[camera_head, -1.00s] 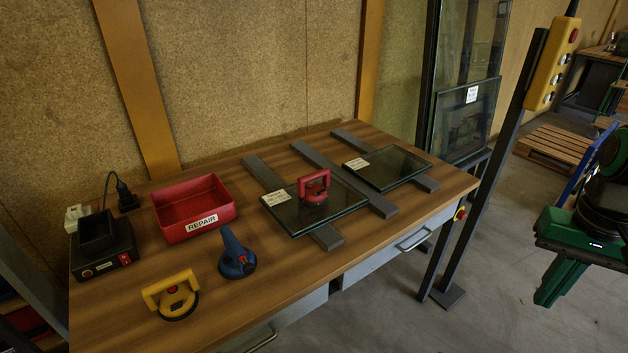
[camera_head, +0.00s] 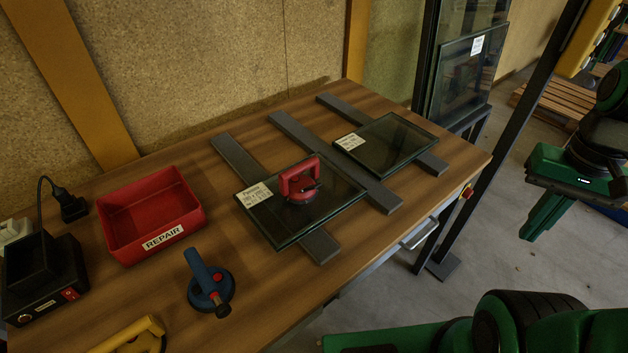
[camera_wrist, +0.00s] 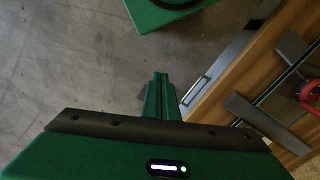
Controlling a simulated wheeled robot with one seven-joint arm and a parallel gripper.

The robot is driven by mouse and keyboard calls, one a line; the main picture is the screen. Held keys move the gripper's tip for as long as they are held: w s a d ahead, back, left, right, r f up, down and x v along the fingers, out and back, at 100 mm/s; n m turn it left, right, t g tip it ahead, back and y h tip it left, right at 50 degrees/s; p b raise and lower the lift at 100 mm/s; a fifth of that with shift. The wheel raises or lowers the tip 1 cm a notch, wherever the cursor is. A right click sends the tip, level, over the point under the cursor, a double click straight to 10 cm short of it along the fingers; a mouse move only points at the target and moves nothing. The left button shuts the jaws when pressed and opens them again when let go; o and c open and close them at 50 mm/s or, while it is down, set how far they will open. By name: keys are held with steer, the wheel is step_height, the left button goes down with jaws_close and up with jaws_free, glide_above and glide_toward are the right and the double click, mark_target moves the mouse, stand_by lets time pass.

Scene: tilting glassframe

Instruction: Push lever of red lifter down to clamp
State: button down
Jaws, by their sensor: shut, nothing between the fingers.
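The red lifter (camera_head: 300,183) stands on the nearer glass pane (camera_head: 335,205) on the workbench. It also shows partly at the right edge of the wrist view (camera_wrist: 309,94). Its handle is upright; I cannot tell its lever's position. My green gripper (camera_head: 528,234) is off to the right of the bench, over the floor and well apart from the lifter. In the wrist view my gripper's fingers (camera_wrist: 160,82) are together, with nothing between them.
Grey bars (camera_head: 287,130) support both panes; the second pane (camera_head: 395,150) lies farther back. A red REPAIR bin (camera_head: 165,232), blue lifter (camera_head: 208,285) and yellow lifter (camera_head: 140,338) are at left. A dark post (camera_head: 500,150) stands beyond the bench's right end.

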steer(key=w+a+r+n, duration=0.2)
steer(key=w+a+n, duration=0.15)
steer(key=w, duration=0.35)
steer(key=n+t, duration=0.1)
steer(key=n, duration=0.9)
glide_toward(317, 185)
steer(key=shift+d, duration=0.1)
steer(key=shift+w+f, duration=0.15)
steer(key=shift+f, duration=3.3)
